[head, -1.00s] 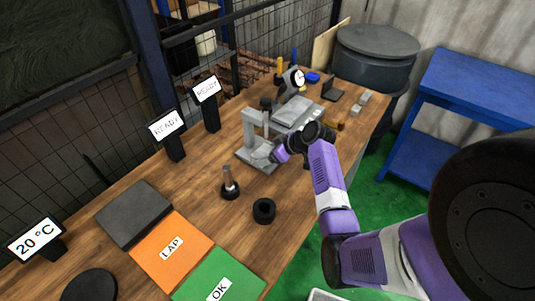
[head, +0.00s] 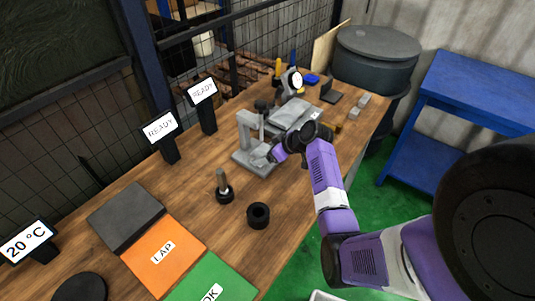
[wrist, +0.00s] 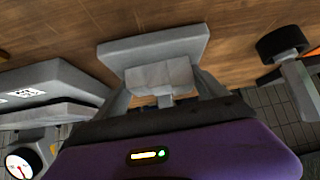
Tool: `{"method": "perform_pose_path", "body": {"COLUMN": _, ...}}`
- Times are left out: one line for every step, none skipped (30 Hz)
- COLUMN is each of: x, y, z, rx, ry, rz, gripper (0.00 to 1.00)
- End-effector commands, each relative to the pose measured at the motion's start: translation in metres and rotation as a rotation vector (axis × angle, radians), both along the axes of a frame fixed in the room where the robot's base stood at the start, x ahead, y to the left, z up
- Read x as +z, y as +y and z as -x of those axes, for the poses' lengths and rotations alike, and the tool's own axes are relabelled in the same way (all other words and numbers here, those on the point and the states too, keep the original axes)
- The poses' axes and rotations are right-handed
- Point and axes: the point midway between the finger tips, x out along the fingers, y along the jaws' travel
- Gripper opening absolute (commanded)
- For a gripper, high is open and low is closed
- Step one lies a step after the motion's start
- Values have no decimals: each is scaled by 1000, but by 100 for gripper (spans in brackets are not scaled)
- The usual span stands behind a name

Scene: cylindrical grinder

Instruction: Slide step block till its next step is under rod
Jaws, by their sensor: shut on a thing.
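The grey stand (head: 242,158) is on the wooden bench in the head view, with an upright post and a top arm carrying a black knob (head: 261,105). My gripper (head: 273,157) is low at the stand's right side. In the wrist view, a light grey block (wrist: 158,76) sits between the fingers of my gripper (wrist: 164,92), which is shut on it. The block is by a flat grey plate (wrist: 150,48). Its steps cannot be made out clearly, and my gripper hides part of it. The rod's tip over the block cannot be told.
A grey fixture with a dial gauge (head: 296,80) stands behind. A black ring (head: 258,215) and a dark plug with an upright handle (head: 224,190) stand in front. The orange LAP mat (head: 165,262) is front left. Bare bench lies right of the ring.

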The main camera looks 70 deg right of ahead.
Motion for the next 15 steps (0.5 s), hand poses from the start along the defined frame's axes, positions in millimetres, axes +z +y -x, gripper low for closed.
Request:
{"method": "perform_pose_path", "body": {"x": 0, "y": -1, "z": 0, "rx": -1, "ry": 0, "rz": 0, "gripper": 9}}
{"method": "perform_pose_path", "body": {"x": 0, "y": -1, "z": 0, "rx": -1, "ry": 0, "rz": 0, "gripper": 9}}
{"method": "perform_pose_path", "body": {"x": 0, "y": -1, "z": 0, "rx": -1, "ry": 0, "rz": 0, "gripper": 9}}
{"method": "perform_pose_path", "body": {"x": 0, "y": -1, "z": 0, "rx": -1, "ry": 0, "rz": 0, "gripper": 9}}
{"method": "perform_pose_path", "body": {"x": 0, "y": -1, "z": 0, "rx": -1, "ry": 0, "rz": 0, "gripper": 86}}
{"method": "perform_pose_path", "body": {"x": 0, "y": 0, "z": 0, "rx": -1, "ry": 0, "rz": 0, "gripper": 93}}
{"method": "perform_pose_path", "body": {"x": 0, "y": 0, "z": 0, "rx": -1, "ry": 0, "rz": 0, "gripper": 99}}
{"method": "perform_pose_path", "body": {"x": 0, "y": 0, "z": 0, "rx": -1, "ry": 0, "rz": 0, "gripper": 100}}
{"method": "perform_pose_path", "body": {"x": 0, "y": 0, "z": 0, "rx": -1, "ry": 0, "rz": 0, "gripper": 100}}
{"method": "perform_pose_path", "body": {"x": 0, "y": 0, "z": 0, "rx": -1, "ry": 0, "rz": 0, "gripper": 100}}
{"method": "perform_pose_path", "body": {"x": 0, "y": 0, "z": 0, "rx": -1, "ry": 0, "rz": 0, "gripper": 100}}
{"method": "perform_pose_path", "body": {"x": 0, "y": 0, "z": 0, "rx": -1, "ry": 0, "rz": 1, "gripper": 100}}
{"method": "perform_pose_path", "body": {"x": 0, "y": 0, "z": 0, "rx": -1, "ry": 0, "rz": 1, "gripper": 100}}
{"method": "perform_pose_path", "body": {"x": 0, "y": 0, "z": 0, "rx": -1, "ry": 0, "rz": 1, "gripper": 100}}
{"method": "perform_pose_path", "body": {"x": 1, "y": 0, "z": 1, "rx": -1, "ry": -1, "rz": 1, "gripper": 100}}
